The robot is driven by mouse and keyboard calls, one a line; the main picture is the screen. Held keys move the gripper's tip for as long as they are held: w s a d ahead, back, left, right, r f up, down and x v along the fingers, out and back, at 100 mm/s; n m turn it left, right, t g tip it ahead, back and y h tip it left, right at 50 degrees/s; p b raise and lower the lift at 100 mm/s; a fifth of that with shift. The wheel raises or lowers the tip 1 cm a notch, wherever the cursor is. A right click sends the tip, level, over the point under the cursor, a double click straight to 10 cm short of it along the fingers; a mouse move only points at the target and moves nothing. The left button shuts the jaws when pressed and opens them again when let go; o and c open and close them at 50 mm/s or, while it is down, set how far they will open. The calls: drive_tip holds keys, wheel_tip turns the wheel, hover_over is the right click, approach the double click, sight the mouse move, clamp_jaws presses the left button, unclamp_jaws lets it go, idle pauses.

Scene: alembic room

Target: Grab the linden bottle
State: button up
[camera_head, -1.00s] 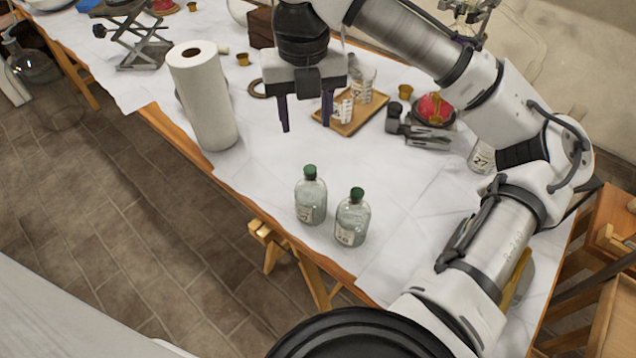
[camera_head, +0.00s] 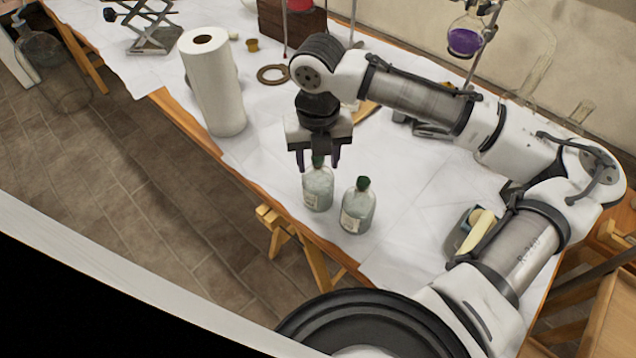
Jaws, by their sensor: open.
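Two clear glass bottles with green caps and pale labels stand upright near the table's front edge: a left bottle (camera_head: 318,190) and a right bottle (camera_head: 357,210). The labels are too small to read, so I cannot tell which is the linden bottle. My gripper (camera_head: 318,166) is open and points down at the left bottle. Its fingers show on either side of that bottle's green cap, and the gripper hides part of the cap. I cannot tell whether the fingers touch it. The right bottle stands just right of the gripper, apart from it.
A white paper roll (camera_head: 213,85) stands to the left on the white-covered table (camera_head: 420,190). A dark ring (camera_head: 272,74) and a wooden block (camera_head: 291,22) lie behind. A tray with a yellow item (camera_head: 476,228) is near my arm at right. The cloth behind the right bottle is clear.

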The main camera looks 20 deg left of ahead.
drive_tip(key=shift+f, duration=0.2)
clamp_jaws()
drive_tip(key=shift+r, duration=0.15)
idle(0.4)
